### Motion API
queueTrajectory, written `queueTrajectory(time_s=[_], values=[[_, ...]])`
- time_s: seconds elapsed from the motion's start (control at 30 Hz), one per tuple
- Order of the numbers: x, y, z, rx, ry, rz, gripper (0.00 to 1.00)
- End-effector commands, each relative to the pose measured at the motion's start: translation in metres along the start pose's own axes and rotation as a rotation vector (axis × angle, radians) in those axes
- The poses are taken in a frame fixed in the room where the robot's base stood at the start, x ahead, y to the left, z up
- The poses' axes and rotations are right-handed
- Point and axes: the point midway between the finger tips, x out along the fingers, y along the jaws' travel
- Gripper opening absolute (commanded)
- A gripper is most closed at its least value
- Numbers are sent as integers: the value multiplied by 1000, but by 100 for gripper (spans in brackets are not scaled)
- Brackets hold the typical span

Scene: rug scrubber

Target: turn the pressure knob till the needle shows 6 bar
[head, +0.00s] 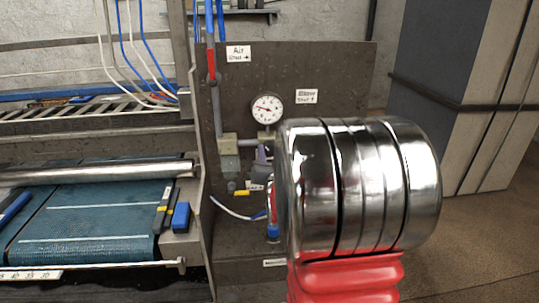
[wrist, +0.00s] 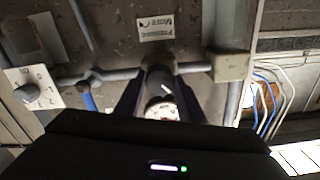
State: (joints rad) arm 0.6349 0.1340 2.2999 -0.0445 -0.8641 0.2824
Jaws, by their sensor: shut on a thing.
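The pressure gauge (head: 267,108) is a round white dial on the dark panel. The knob has a pale mark. A white round face (wrist: 161,109) shows partly behind it, cut off by my gripper. In the head view, my shiny arm hides most of the gripper and the knob.
In the wrist view, a white plate with a grey dial knob (wrist: 31,93) sits at the left. A blue-green conveyor (head: 90,220) is at the left and a tall cabinet (head: 480,90) at the right.

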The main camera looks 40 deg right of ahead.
Motion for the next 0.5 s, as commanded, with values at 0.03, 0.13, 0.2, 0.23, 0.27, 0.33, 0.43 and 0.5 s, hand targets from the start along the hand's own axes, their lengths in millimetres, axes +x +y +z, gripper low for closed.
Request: queueTrajectory(time_s=[0.03, 0.13, 0.2, 0.23, 0.27, 0.33, 0.43, 0.5], values=[[0, -3, 2, 39, -5, -6, 13], [0, -3, 2, 134, -6, -5, 13], [0, -2, 2, 201, -6, -5, 13], [0, -2, 2, 229, -6, -5, 13], [0, -2, 2, 258, -6, -5, 13], [0, -2, 2, 324, -6, -4, 13], [0, -2, 2, 419, -7, -4, 13], [0, -2, 2, 486, -7, -4, 13]])
